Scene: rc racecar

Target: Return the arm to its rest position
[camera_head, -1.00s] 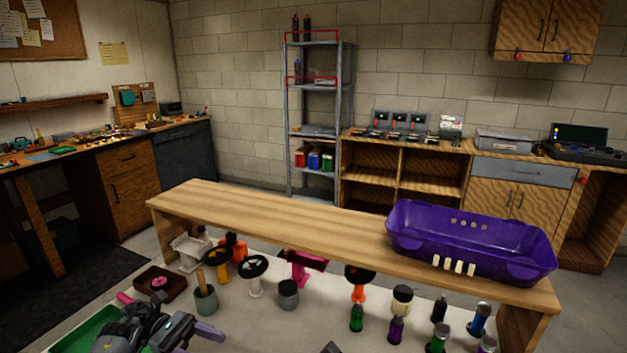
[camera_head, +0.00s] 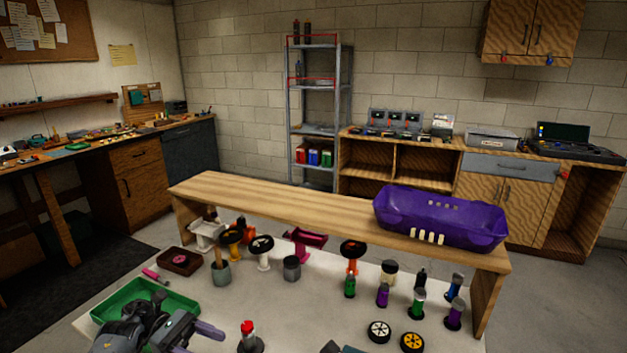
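My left gripper (camera_head: 196,336) is at the bottom left, over the near edge of the green tray (camera_head: 130,300) on the white table. One purple-grey finger points right; the other is mostly cut off or hidden, so its opening is unclear. I see nothing held in it. A small dark piece at the bottom edge, centre, looks like the tip of my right gripper (camera_head: 340,348); the rest is out of frame.
A wooden bench (camera_head: 290,205) spans the table's back and carries a purple car body (camera_head: 440,217). Several wheels, bottles and parts stand below it. A red-topped bottle (camera_head: 249,338) stands right of my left gripper. Two wheels (camera_head: 379,331) (camera_head: 411,342) lie front right.

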